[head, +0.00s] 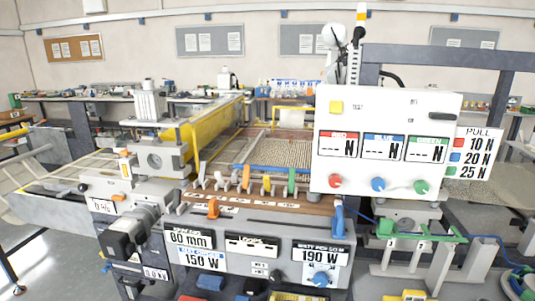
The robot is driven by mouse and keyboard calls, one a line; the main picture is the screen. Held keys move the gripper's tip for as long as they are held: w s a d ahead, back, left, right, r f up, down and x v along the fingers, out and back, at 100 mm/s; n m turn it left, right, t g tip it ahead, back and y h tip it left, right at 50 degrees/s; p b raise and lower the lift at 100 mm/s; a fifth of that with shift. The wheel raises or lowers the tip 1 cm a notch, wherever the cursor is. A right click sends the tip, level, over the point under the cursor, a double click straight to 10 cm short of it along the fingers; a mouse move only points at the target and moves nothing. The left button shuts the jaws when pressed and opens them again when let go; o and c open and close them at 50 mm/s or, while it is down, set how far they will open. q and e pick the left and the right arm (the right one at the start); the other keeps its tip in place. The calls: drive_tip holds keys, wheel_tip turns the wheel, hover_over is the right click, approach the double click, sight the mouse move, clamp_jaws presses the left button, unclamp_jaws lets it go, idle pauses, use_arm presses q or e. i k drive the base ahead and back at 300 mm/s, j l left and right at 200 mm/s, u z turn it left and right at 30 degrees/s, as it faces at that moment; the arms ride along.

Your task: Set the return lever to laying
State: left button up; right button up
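No lever in the head view carries a label I can read as return or laying, so I cannot tell which one is the return lever. An orange lever (213,208) stands on the front ledge of the machine (225,221), left of centre. A blue lever (338,216) stands upright at the ledge's right end. A black ball-ended lever (84,187) juts out at the machine's left side. Several coloured levers stand in a row behind the ledge, among them a green one (291,182). I make out neither of my grippers in this view.
A white panel (388,101) with three N readouts and red, blue and green knobs rises at the right. Front plates read 60 mm (190,239), 150 W and 190 W (320,255). A grey motor-like unit (128,235) protrudes at the left front. Open floor (50,255) lies left.

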sight(203, 166)
drive_tip(key=i+j+z, duration=0.15)
drive_tip(key=j, duration=0.2)
drive_tip(key=i+j+z, duration=0.1)
drive_tip(key=j, duration=0.3)
drive_tip(key=i+j+z, duration=0.15)
drive_tip(key=i+j, duration=0.15)
drive_tip(key=i+j+z, duration=0.15)
drive_tip(key=j, duration=0.35)
drive_tip(key=i+j+z, duration=0.1)
drive_tip(key=j, duration=0.35)
drive_tip(key=i+j+z, duration=0.15)
drive_tip(key=i+j, duration=0.2)
drive_tip(key=i+j+z, duration=0.15)
drive_tip(key=i+j, duration=0.15)
drive_tip(key=j, duration=0.25)
